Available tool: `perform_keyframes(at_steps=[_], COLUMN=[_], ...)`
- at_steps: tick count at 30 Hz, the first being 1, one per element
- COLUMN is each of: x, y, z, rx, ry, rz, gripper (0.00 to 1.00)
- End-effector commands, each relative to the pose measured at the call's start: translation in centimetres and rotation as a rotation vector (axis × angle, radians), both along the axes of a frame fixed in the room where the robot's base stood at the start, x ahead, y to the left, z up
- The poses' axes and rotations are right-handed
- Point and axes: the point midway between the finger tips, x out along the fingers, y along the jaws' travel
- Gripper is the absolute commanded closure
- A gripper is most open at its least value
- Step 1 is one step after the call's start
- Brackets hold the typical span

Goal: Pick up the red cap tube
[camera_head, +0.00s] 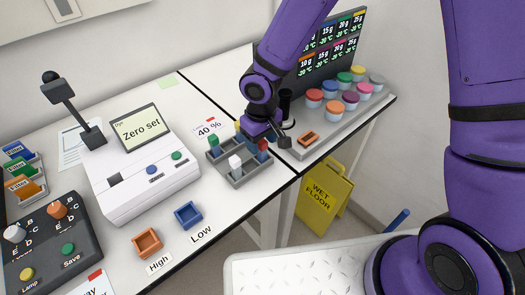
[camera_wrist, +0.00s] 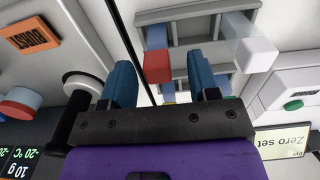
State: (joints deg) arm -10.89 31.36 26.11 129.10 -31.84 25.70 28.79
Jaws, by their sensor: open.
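The red cap tube (camera_head: 262,146) stands at the right end of a grey rack (camera_head: 237,180). In the wrist view its red cap (camera_wrist: 157,67) lies between the two blue fingers of my gripper (camera_wrist: 161,70), with a gap to each. My gripper (camera_head: 259,134) is open over the right part of the rack, close to the tube. I cannot tell how far the fingertips are from the cap in depth.
The rack also holds a white cap tube (camera_head: 235,162) and a green cap tube (camera_head: 213,142). A balance reading "Zero set" (camera_head: 140,128) stands left of it. A shelf of coloured jars (camera_head: 350,99) is at the right. Blue (camera_head: 188,214) and orange (camera_head: 147,242) trays sit in front.

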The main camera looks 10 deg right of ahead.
Motion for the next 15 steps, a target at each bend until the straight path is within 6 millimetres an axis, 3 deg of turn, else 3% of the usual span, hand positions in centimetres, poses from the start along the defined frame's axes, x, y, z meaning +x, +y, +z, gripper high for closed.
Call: perform_keyframes(at_steps=[6,15], x=[0.1,0.1], y=[-0.2,-0.2], z=[-2.8,-3.3], rx=[-0.001,0.001], ry=[0.001,-0.002], rz=[0.001,0.0], gripper=[0.45,0.45])
